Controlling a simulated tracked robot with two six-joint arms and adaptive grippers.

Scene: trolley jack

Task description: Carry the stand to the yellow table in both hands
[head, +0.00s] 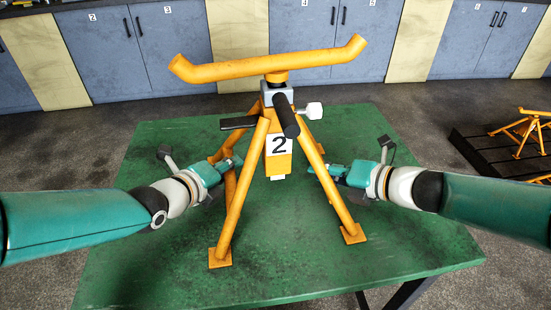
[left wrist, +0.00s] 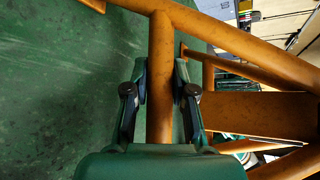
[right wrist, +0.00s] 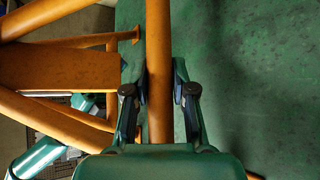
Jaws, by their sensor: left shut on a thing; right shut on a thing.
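The orange stand (head: 278,153), with a bent top bar, splayed legs and a white "2" label, is upright at the green table (head: 150,255). I cannot tell whether its feet touch the tabletop. My left gripper (head: 230,165) is shut on an orange tube on the stand's left side, with a finger on each side of it in the left wrist view (left wrist: 161,80). My right gripper (head: 318,170) is shut on a tube on the right side, which also shows between the fingers in the right wrist view (right wrist: 158,80). No yellow table is in view.
Blue-grey cabinets (head: 165,50) with numbered doors and yellowish panels line the back. A dark slatted platform (head: 480,150) with more orange stands (head: 530,130) is at the right. Grey floor lies open between the table and the cabinets.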

